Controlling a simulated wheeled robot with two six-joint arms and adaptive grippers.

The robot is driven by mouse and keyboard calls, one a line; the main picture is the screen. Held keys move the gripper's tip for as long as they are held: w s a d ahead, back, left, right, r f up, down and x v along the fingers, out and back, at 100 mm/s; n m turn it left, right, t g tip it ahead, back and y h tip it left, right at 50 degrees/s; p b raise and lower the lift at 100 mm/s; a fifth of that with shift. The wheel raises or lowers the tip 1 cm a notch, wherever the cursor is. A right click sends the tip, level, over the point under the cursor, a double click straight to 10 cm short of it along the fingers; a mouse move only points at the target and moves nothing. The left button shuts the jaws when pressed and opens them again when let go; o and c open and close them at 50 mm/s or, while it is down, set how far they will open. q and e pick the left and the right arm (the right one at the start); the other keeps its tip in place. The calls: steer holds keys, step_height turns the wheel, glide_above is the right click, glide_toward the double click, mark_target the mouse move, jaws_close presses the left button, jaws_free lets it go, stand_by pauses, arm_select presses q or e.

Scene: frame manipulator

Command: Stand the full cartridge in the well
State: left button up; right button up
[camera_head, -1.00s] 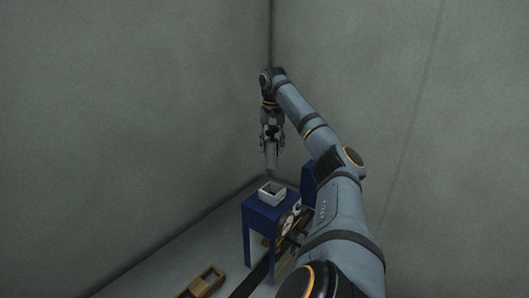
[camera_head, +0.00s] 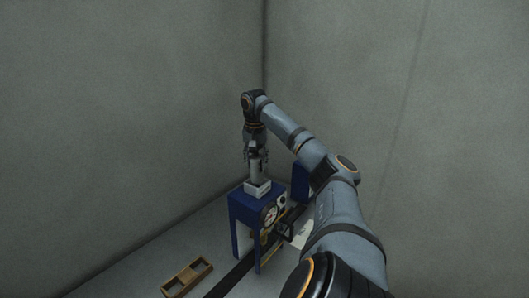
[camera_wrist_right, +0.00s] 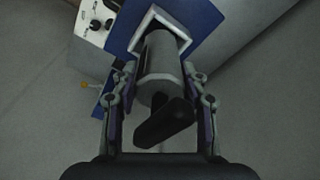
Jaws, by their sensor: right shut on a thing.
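The cartridge (camera_wrist_right: 161,62) is a light grey cylinder. In the right wrist view it stands between the fingers of my right gripper (camera_wrist_right: 161,105), which is shut on it, with a dark piece at its near end. Its far end is within the opening of the white square well (camera_wrist_right: 133,45); whether it touches the bottom is hidden. In the head view my right gripper (camera_head: 256,158) points down above the well (camera_head: 262,191), with the grey cartridge (camera_head: 256,175) upright below the fingers. My left gripper is not in view.
The well sits on top of a blue stand (camera_head: 241,207) with a round dial (camera_head: 270,214) on its side. A wooden tray (camera_head: 187,277) with compartments lies on the floor at front left. Grey walls stand behind.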

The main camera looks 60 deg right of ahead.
mark_target(257, 172)
steer(key=f, duration=0.2)
steer(key=d+f, duration=0.1)
steer(key=shift+w+f, duration=0.1)
steer(key=shift+f, duration=0.6)
steer(key=shift+a+f, duration=0.1)
steer(key=shift+a, duration=0.1)
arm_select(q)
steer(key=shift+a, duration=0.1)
arm_select(e)
steer(key=shift+d+f, duration=0.15)
steer(key=shift+f, duration=0.05)
arm_select(q)
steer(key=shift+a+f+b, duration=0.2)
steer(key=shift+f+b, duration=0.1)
steer(key=shift+b, duration=0.05)
arm_select(e)
steer(key=shift+f, duration=0.15)
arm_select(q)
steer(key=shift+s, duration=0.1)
arm_select(e)
steer(key=o, duration=1.5)
